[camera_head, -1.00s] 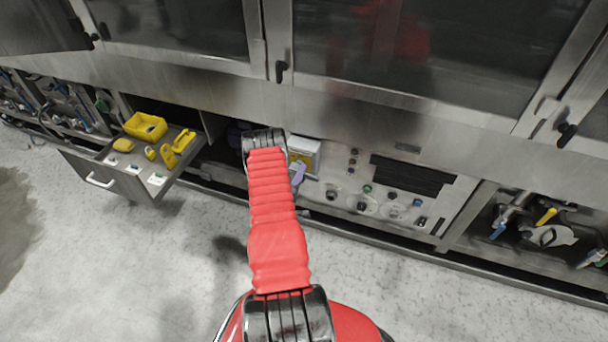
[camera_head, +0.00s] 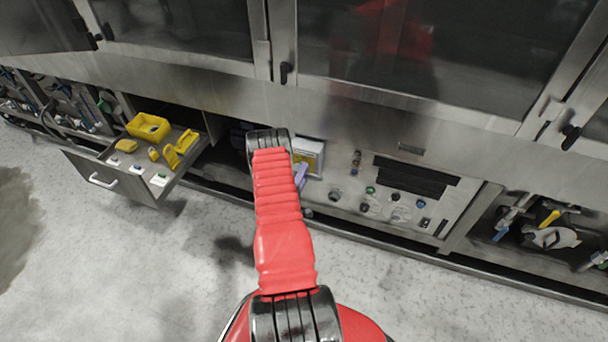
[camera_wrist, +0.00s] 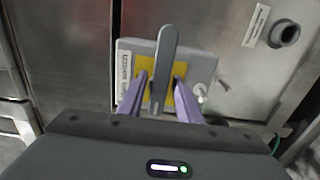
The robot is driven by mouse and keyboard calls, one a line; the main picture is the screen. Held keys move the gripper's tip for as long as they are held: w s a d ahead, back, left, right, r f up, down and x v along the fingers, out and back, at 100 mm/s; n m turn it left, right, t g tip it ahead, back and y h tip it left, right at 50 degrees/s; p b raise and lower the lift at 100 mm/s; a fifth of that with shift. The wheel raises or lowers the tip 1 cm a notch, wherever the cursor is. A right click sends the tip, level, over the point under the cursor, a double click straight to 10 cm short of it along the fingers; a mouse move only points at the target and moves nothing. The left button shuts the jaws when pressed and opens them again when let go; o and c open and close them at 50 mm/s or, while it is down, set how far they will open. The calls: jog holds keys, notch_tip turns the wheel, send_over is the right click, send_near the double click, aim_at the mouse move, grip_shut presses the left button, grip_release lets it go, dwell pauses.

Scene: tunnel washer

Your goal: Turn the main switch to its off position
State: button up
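The main switch is a light grey box (camera_wrist: 205,68) with a yellow plate (camera_wrist: 147,64) and a long grey handle (camera_wrist: 167,42). In the wrist view the handle points nearly straight up, leaning slightly right. My gripper (camera_wrist: 160,78) has its two purple fingers apart, one on each side of the handle's lower part. Yellow shows between the left finger and the handle; the right finger looks closer, and I cannot tell whether it touches. In the head view the switch box (camera_head: 310,156) is partly hidden by my arm, and one purple finger of my gripper (camera_head: 301,177) shows.
A control panel (camera_head: 405,190) with knobs and buttons lies right of the switch. An open drawer (camera_head: 120,180) with yellow items juts out at left. An open compartment with tools (camera_head: 540,230) is at right. A round socket (camera_wrist: 285,34) sits right of the box.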

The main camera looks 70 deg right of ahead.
jog(key=shift+o, duration=0.5)
jog(key=shift+s, duration=0.15)
jog(key=shift+a, duration=0.2)
jog(key=a, duration=1.3)
jog(key=shift+s+a, duration=0.2)
jog(key=shift+s, duration=0.15)
